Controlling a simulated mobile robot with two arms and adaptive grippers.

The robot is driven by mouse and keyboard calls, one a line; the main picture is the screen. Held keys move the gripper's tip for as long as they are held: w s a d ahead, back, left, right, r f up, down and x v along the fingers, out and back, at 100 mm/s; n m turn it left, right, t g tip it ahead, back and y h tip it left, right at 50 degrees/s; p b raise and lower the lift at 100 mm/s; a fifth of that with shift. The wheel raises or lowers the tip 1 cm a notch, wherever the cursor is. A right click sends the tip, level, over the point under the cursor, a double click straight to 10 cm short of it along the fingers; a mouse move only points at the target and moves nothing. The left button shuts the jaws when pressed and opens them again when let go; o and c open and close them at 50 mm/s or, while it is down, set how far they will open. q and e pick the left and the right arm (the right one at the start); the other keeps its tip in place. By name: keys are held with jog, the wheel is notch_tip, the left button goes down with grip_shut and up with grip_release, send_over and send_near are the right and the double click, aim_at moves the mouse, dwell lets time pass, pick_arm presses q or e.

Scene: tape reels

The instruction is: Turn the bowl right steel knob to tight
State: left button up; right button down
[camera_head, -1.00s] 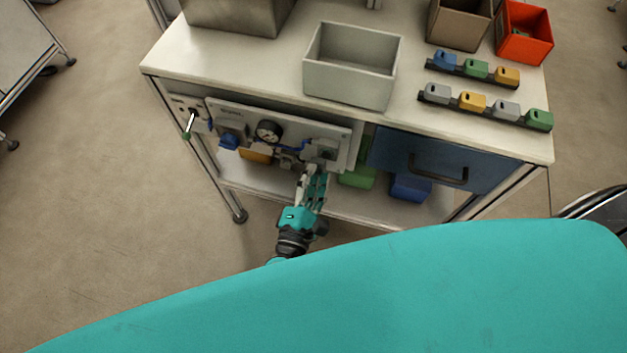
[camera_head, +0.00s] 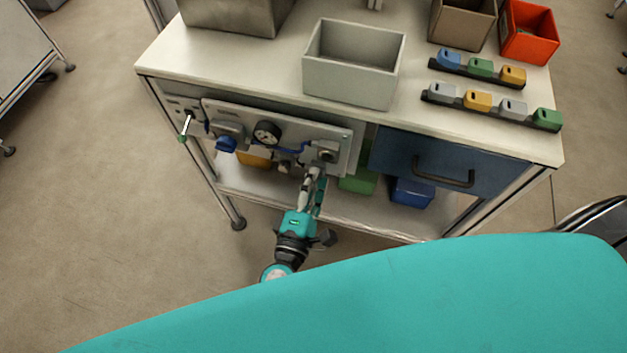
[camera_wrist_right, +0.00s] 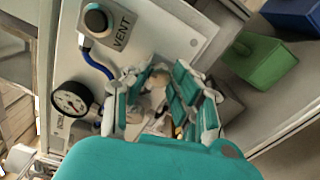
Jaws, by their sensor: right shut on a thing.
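The grey panel (camera_head: 290,120) is on the front of the bench, with a row of small fittings along its lower part. My right gripper (camera_head: 314,178) reaches up to the lower right of this panel, below the VENT fitting (camera_head: 325,152). In the right wrist view the fingers of my right gripper (camera_wrist_right: 168,100) are shut around a small pale metal part (camera_wrist_right: 160,120), which fits the bowl right steel knob. The fingers hide most of it, so its turn position cannot be read. My left gripper is not in view.
A round gauge (camera_head: 267,133), a blue knob (camera_head: 226,144) and blue tubing are on the panel. A green-tipped lever (camera_head: 185,130) is at its left. A blue drawer (camera_head: 445,165) is to the right. Green (camera_head: 358,181) and blue (camera_head: 412,192) bins stand on the lower shelf.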

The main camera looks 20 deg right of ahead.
jog(key=shift+d, duration=0.1)
jog(key=c, duration=1.1)
grip_release()
jog(key=v, duration=1.2)
jog(key=shift+w, duration=0.1)
